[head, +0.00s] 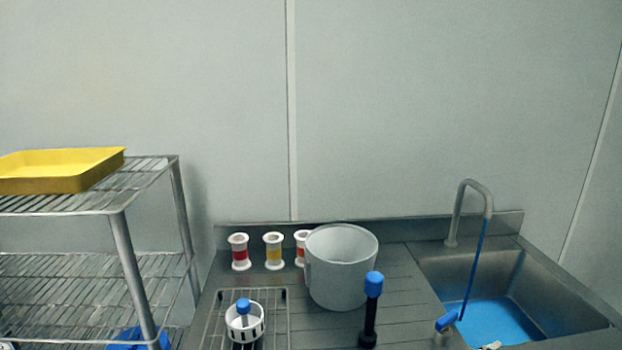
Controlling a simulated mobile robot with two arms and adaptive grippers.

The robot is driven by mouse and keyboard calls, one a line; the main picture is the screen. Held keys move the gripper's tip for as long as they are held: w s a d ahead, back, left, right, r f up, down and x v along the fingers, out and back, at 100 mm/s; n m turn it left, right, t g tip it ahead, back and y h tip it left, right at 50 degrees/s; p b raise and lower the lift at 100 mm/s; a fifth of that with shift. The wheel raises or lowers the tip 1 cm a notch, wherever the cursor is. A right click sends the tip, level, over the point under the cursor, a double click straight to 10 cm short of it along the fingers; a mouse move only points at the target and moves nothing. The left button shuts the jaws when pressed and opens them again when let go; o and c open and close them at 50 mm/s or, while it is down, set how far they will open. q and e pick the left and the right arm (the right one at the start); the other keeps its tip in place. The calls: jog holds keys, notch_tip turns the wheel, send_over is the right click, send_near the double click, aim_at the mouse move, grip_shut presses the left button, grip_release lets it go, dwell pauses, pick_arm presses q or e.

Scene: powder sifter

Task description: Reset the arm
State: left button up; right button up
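Neither of my grippers shows clearly in the head view, so I cannot see what they hold. A white slotted cup (258,328) sits at a wire rack (282,325) on the steel counter, with a blue-topped piece (243,306) in it. A large grey-white bucket (341,275) stands on the counter to the right of the rack. A black upright tool with a blue top (373,285) stands in front of the bucket's right side.
Three white spools with coloured bands (239,252) stand along the back, the rightmost partly hidden by the bucket. A sink (550,300) with a curved tap (470,185) is at the right. A wire shelf (122,235) at the left bears a yellow tray (60,180).

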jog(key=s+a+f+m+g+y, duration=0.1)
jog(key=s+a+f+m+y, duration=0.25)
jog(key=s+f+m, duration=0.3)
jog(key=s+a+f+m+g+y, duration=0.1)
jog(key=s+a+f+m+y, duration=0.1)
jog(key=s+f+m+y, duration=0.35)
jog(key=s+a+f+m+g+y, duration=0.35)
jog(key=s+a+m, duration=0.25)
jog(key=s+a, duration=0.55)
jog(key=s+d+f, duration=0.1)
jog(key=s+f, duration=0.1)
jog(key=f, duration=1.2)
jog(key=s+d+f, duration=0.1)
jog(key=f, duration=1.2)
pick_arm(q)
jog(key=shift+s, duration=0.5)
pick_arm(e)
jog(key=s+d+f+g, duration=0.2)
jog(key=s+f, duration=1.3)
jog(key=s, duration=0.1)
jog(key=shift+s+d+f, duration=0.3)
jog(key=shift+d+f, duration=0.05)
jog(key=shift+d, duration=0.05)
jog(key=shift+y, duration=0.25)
